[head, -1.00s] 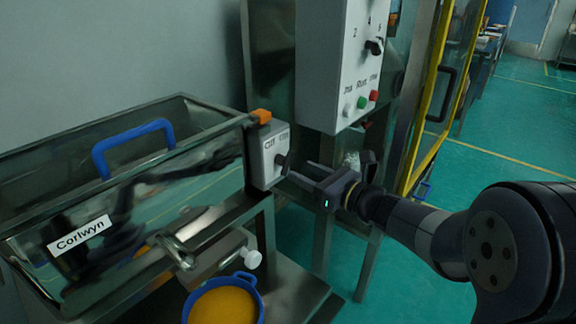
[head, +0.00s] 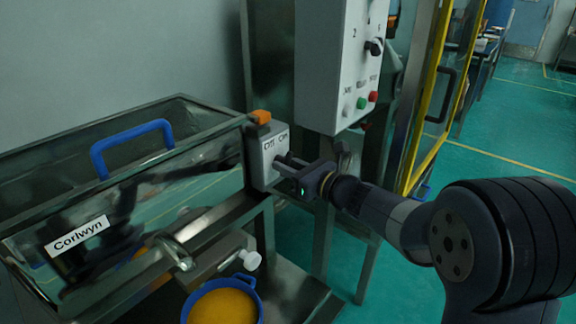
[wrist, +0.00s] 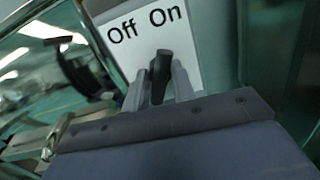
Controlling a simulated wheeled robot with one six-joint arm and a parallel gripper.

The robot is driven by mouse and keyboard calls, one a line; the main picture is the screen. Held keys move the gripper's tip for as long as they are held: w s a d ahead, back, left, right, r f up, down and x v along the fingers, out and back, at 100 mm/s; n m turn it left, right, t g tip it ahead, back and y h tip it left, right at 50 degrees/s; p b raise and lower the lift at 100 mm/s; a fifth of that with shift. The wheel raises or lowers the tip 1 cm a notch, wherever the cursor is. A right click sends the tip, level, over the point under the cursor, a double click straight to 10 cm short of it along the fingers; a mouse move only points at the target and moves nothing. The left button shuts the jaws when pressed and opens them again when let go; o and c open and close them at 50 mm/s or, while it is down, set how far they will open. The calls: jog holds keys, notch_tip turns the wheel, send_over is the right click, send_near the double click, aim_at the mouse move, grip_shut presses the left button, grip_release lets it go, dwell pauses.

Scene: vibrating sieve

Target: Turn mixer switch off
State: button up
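The mixer switch is a small light-grey box (head: 262,155) on the right end of the steel machine, with "Off" and "On" printed on its face. In the wrist view its panel (wrist: 203,50) shows "Off" on the left and "On" on the right. The black knob (wrist: 161,68) stands below the lettering and leans toward the "On" side. My gripper (head: 281,161) is at the front of the box. In the wrist view my gripper (wrist: 160,84) has one finger on each side of the knob, with no clear gap. The knob is mostly hidden in the head view.
A taller control box (head: 335,70) with a black knob and several buttons hangs behind and above my gripper. The steel trough (head: 140,185) with a blue handle is at left. A blue pot (head: 257,297) stands below. A yellow-framed guard (head: 435,95) is at right.

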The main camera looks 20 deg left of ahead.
jog(key=c, duration=0.4)
jog(key=shift+c, duration=0.2)
jog(key=shift+f+n+b, duration=0.1)
jog(key=shift+n+b, duration=0.2)
jog(key=shift+b, duration=0.2)
jog(key=n+b, duration=0.1)
jog(key=b, duration=0.1)
jog(key=n+b, duration=0.2)
jog(key=b, duration=0.1)
jog(key=shift+f+n, duration=0.25)
jog(key=shift+n, duration=0.05)
jog(key=n+b, duration=0.4)
jog(key=b, duration=0.1)
jog(key=n+b, duration=0.3)
jog(key=shift+w+r, duration=0.1)
jog(key=shift+r, duration=0.05)
grip_shut()
grip_release()
jog(key=shift+r+n+b, duration=0.1)
jog(key=shift+n+b, duration=0.4)
jog(key=shift+b, duration=0.05)
jog(key=shift+r, duration=0.1)
